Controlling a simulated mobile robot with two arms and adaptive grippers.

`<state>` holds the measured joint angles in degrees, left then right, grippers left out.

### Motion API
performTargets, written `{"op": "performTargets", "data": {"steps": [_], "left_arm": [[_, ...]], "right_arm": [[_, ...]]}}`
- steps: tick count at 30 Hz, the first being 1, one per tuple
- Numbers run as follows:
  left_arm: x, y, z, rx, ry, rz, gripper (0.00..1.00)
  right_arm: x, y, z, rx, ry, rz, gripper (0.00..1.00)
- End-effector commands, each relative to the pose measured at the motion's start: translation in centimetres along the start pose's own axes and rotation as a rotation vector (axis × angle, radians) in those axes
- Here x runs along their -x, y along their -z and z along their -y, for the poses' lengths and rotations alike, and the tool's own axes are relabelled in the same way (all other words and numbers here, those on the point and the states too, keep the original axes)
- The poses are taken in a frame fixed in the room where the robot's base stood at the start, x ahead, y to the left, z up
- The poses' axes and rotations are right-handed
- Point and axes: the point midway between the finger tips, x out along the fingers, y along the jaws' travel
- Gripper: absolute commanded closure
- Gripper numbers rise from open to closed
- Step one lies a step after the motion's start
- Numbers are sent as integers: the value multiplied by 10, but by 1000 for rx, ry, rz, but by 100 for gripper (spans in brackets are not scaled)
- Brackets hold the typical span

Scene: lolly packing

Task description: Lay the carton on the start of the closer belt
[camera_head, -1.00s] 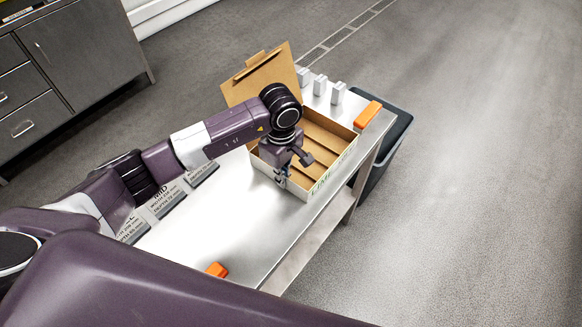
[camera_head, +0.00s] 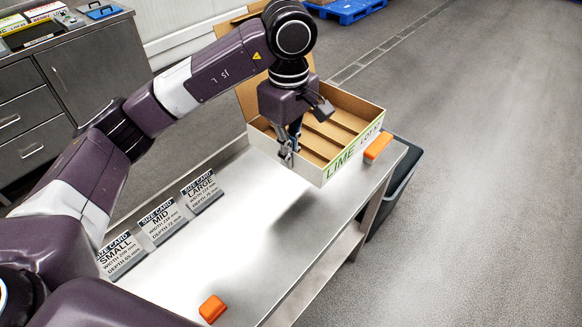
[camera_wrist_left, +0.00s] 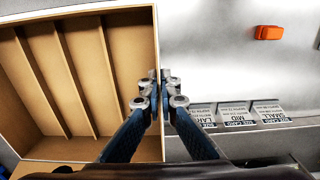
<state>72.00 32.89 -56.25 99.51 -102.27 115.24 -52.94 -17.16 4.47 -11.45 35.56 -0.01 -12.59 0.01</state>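The open cardboard carton (camera_head: 343,166), with brown dividers inside and a LIME label on its white side, is held above the steel table, with a shadow beneath it. Its lid stands up at the back, partly behind my arm. My left gripper (camera_head: 288,152) is shut on the carton's near left wall. In the left wrist view the fingers (camera_wrist_left: 163,88) pinch the wall of the carton (camera_wrist_left: 70,12), whose empty channels lie to the left. My right gripper is not in view. No belt is in view.
The steel table (camera_head: 262,243) carries small, mid and large size cards (camera_head: 160,221) along its left edge. Orange blocks sit at the near end (camera_head: 212,309) and far right (camera_head: 378,146). A dark bin (camera_head: 401,180) stands right of the table. Open floor lies to the right.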

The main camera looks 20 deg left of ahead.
Motion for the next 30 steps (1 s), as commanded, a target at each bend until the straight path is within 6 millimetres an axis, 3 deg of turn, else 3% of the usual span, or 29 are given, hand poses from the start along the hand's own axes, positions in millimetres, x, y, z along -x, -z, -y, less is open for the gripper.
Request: {"op": "performTargets", "data": {"steps": [7, 11, 14, 24, 30], "left_arm": [[8, 0, 1, -8, 0, -1, 100], [4, 1, 10, -103, -7, -9, 100], [-3, 1, 24, -266, -15, -20, 100], [-34, -10, 100, -949, -7, -20, 100], [-43, -17, 126, -1150, -1, -2, 100]], "right_arm": [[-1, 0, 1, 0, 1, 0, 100], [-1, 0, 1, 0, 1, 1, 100], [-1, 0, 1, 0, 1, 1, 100], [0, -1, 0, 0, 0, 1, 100], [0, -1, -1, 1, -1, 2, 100]]}}
